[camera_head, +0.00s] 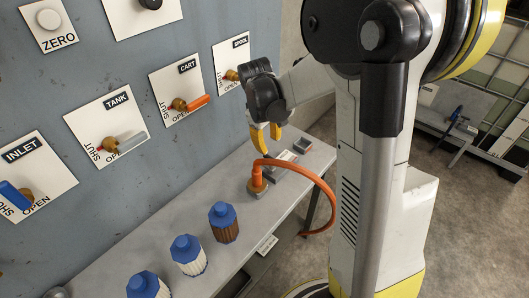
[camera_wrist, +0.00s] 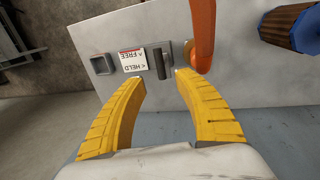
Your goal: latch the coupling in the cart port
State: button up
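An orange hose (camera_head: 315,185) arches from an orange coupling (camera_head: 257,180) that stands upright on a square port base (camera_head: 257,193) on the bench. The hose also shows in the wrist view (camera_wrist: 203,25). Beside it in the wrist view are a dark lever (camera_wrist: 160,63) on a small grey block and a "HELD / FREE" label (camera_wrist: 132,60). My gripper (camera_head: 268,143) is above the bench with yellow fingers apart and nothing between them. In the wrist view my gripper (camera_wrist: 161,76) has its fingertips just short of the lever; contact is not visible. The latch's seating cannot be told.
Several blue-capped bottles (camera_head: 223,222) stand along the bench (camera_head: 207,177). The wall panel carries INLET, TANK, CART (camera_head: 180,85) and SPOOL valves. A grey square socket (camera_wrist: 101,64) lies past the label. The hose loops over the bench's front edge.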

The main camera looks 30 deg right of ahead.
aim_at(272, 158)
jog(key=f+b, duration=0.1)
jog(key=f, duration=0.2)
jog(key=d+f+b, duration=0.1)
jog(key=f, duration=0.2)
jog(key=f+b, duration=0.1)
jog(key=f, duration=0.2)
jog(key=shift+w+d, duration=0.35)
grip_shut()
